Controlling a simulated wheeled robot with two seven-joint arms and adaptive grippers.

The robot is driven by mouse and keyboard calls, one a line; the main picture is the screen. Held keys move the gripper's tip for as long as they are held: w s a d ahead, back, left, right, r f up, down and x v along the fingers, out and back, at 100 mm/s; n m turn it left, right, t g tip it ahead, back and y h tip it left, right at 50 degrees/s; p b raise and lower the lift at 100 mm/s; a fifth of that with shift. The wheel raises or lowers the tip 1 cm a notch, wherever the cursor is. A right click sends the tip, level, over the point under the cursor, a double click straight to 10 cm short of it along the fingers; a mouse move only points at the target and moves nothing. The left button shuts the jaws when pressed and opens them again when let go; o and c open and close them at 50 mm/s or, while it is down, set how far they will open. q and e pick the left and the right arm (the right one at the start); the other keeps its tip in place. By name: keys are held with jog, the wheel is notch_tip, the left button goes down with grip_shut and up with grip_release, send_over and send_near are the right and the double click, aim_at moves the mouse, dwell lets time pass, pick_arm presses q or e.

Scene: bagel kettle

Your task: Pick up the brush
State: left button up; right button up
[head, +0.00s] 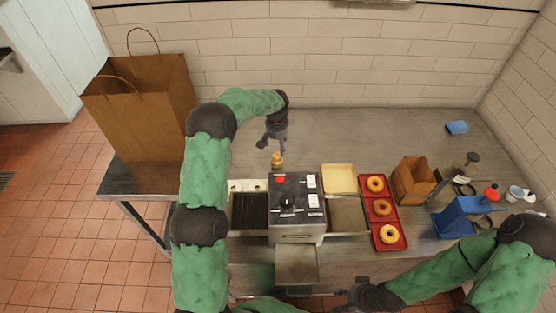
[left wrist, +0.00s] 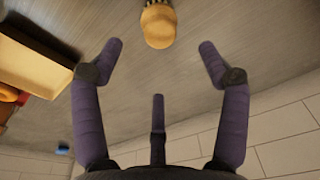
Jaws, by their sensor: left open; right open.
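The brush (head: 277,159) is a small thing with a yellow-tan handle behind the black-topped machine. In the left wrist view its rounded handle (left wrist: 158,26) shows at the top, with part of its bristles cut off by the edge. My left gripper (head: 272,139) is open above and behind the brush in the head view. In the left wrist view the handle end lies just beyond the gap between the two spread fingertips (left wrist: 160,47), not between them. My right gripper (head: 346,295) is open and empty at the counter's front edge.
The machine (head: 297,205) stands in front of the brush. A cream tray (head: 340,178) and a red tray (head: 402,238) of bagels are to its right. A wooden box (head: 413,180) and blue device (head: 457,217) stand farther right. A paper bag (head: 145,110) is at left.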

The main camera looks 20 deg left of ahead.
aim_at(277, 155)
pick_arm(q)
jog(key=f, duration=0.3)
jog(key=shift+w+a+f, duration=0.1)
jog(key=shift+w+f, duration=0.15)
jog(key=shift+f, duration=0.1)
jog(key=shift+s+a+f, duration=0.1)
jog(key=shift+a+f, duration=0.05)
jog(key=shift+f, duration=2.5)
jog(key=shift+c, duration=0.2)
jog(key=c, duration=1.2)
